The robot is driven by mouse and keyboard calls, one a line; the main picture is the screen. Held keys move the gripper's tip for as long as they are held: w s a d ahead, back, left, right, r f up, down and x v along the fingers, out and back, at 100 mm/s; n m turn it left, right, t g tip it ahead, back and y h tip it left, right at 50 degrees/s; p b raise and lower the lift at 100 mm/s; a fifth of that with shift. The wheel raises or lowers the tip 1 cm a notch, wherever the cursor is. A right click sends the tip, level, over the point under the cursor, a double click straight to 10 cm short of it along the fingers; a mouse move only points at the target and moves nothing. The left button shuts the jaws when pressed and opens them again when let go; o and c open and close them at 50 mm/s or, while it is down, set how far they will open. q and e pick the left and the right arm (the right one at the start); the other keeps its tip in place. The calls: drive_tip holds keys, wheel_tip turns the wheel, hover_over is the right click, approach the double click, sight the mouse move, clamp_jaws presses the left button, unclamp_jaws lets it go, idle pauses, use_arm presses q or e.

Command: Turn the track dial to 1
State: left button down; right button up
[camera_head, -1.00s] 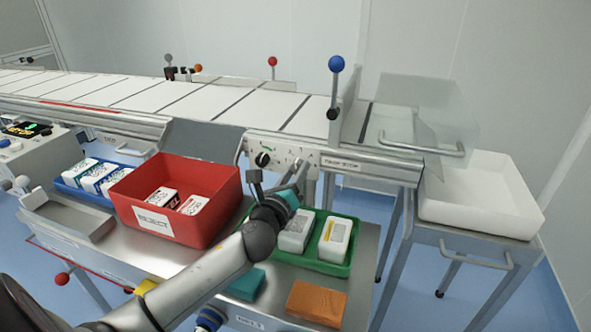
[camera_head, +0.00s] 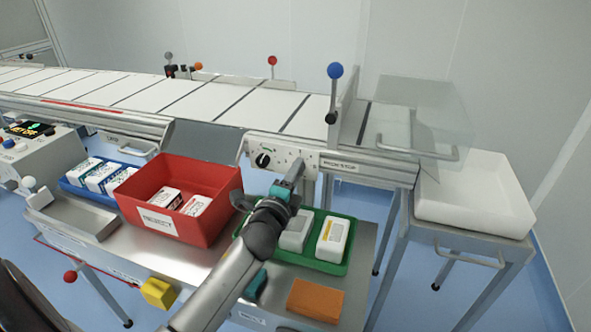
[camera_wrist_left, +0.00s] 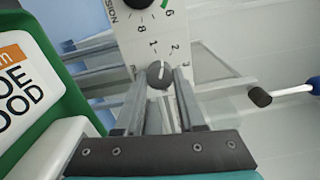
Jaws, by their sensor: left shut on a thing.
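The track dial (camera_wrist_left: 159,75) is a small dark round knob with a white pointer line, on a pale panel with printed figures around it. In the left wrist view the pointer points up, roughly between the 1 and the 2; I cannot tell exactly. My left gripper (camera_wrist_left: 160,88) is shut on the knob, one finger on each side. In the head view the left gripper (camera_head: 297,168) reaches the right part of the panel (camera_head: 277,151) below the conveyor, and hides the track dial there.
A second black dial (camera_head: 262,160) sits left on the same panel. A red reject bin (camera_head: 205,232) stands left of my arm. A green tray (camera_head: 317,263) with white packs lies just below the gripper. An orange block (camera_head: 316,298) lies in front.

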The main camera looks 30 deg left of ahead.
use_arm(q)
drive_tip(key=shift+n+p, duration=0.85)
drive_tip(key=shift+n, duration=1.45)
use_arm(e)
drive_tip(key=shift+s+d+f, duration=0.45)
drive_tip(key=shift+s+f, duration=0.1)
drive_tip(key=shift+f, duration=0.25)
drive_tip(key=shift+s+d+f, duration=0.45)
drive_tip(key=shift+s+f, duration=0.1)
drive_tip(key=shift+f, duration=0.2)
use_arm(q)
drive_tip(key=c, duration=0.5)
unclamp_jaws()
drive_tip(key=shift+s, duration=0.2)
drive_tip(key=p+v, duration=0.3)
drive_tip(key=v, duration=1.1)
drive_tip(key=shift+s, duration=0.4)
use_arm(e)
drive_tip(key=s+d+f, duration=0.2)
drive_tip(key=s+d, duration=0.2)
drive_tip(key=s, duration=0.1)
drive_tip(key=shift+f, duration=0.35)
use_arm(q)
drive_tip(key=shift+d, duration=0.1)
use_arm(e)
drive_tip(key=shift+a, duration=0.1)
